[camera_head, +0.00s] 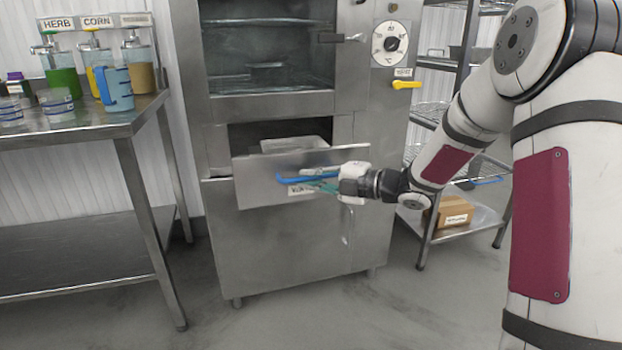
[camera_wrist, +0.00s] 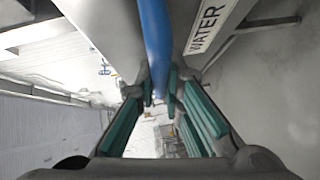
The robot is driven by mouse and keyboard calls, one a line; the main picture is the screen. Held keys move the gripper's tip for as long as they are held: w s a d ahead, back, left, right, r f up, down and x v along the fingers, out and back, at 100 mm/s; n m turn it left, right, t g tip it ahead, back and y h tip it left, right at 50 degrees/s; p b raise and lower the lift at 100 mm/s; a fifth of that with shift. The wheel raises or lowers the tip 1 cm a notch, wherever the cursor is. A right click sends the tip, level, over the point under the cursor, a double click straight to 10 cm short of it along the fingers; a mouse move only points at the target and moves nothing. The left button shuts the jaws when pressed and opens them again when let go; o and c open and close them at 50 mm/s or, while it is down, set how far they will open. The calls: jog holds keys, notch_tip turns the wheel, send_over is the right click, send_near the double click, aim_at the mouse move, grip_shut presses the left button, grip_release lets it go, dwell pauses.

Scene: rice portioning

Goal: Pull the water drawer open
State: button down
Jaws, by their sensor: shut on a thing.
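The water drawer (camera_head: 260,185) is a steel front below the oven chamber, and it stands pulled out from the cabinet. Its blue bar handle (camera_head: 290,178) runs across the front, and it also shows in the wrist view (camera_wrist: 155,35). A light-coloured tray or container (camera_head: 295,144) shows inside the open drawer. The label reading WATER (camera_wrist: 207,28) is on the drawer front beside the handle. My gripper (camera_head: 322,184) is shut on the blue handle; its green-padded fingers (camera_wrist: 160,92) sit on both sides of the bar in the wrist view.
A steel table (camera_head: 70,132) with dispensers, a blue jug (camera_head: 116,90) and small containers stands at the left. A wire shelf rack (camera_head: 465,210) with a cardboard box (camera_head: 452,212) stands right of the oven. The floor (camera_head: 250,325) in front is clear.

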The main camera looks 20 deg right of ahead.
jog(key=c, duration=1.7)
grip_release()
jog(key=shift+d, duration=0.1)
jog(key=v, duration=1.2)
jog(key=shift+w, duration=0.1)
